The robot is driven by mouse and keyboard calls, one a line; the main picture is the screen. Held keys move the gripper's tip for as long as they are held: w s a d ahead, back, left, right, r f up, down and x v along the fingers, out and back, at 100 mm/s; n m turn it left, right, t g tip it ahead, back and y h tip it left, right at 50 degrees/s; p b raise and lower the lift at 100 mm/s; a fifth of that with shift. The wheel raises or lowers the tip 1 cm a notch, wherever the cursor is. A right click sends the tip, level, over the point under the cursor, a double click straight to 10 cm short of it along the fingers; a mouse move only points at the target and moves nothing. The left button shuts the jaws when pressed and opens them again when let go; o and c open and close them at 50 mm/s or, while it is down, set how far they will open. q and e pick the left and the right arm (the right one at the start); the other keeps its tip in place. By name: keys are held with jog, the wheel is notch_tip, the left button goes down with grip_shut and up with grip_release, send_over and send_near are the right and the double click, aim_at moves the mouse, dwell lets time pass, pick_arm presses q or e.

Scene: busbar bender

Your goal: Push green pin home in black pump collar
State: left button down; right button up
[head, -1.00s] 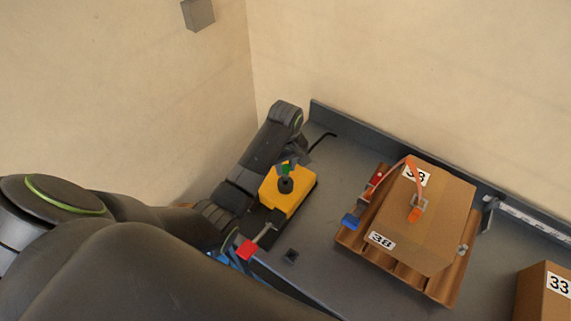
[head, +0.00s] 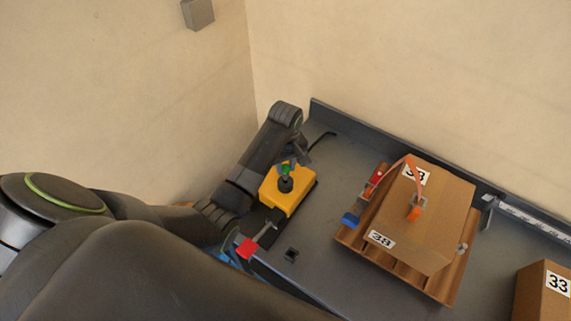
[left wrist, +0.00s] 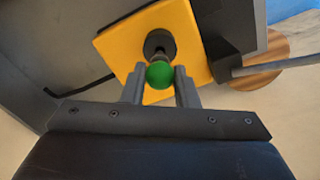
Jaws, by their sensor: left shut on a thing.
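The green pin (left wrist: 159,75) shows its round head in the left wrist view, between my left gripper's fingers (left wrist: 159,88). Behind it is the black pump collar (left wrist: 158,42) on the yellow pump body (left wrist: 117,41). In the head view the green pin (head: 285,169) stands above the black collar (head: 286,185) on the yellow block (head: 272,201). My left gripper (head: 293,167) is at the pin and shut on it. How deep the pin sits in the collar cannot be told. My right gripper is not in view.
A lever with a red grip (head: 247,248) reaches out in front of the pump. Another box (head: 543,294) stands at the right edge.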

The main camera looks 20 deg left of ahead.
aim_at(285, 173)
pick_arm(q)
jog(key=shift+f+b, duration=0.55)
jog(key=shift+f, duration=1.3)
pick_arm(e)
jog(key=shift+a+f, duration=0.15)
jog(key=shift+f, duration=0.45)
pick_arm(q)
jog(key=c, duration=1.1)
grip_release()
jog(key=shift+o, duration=0.2)
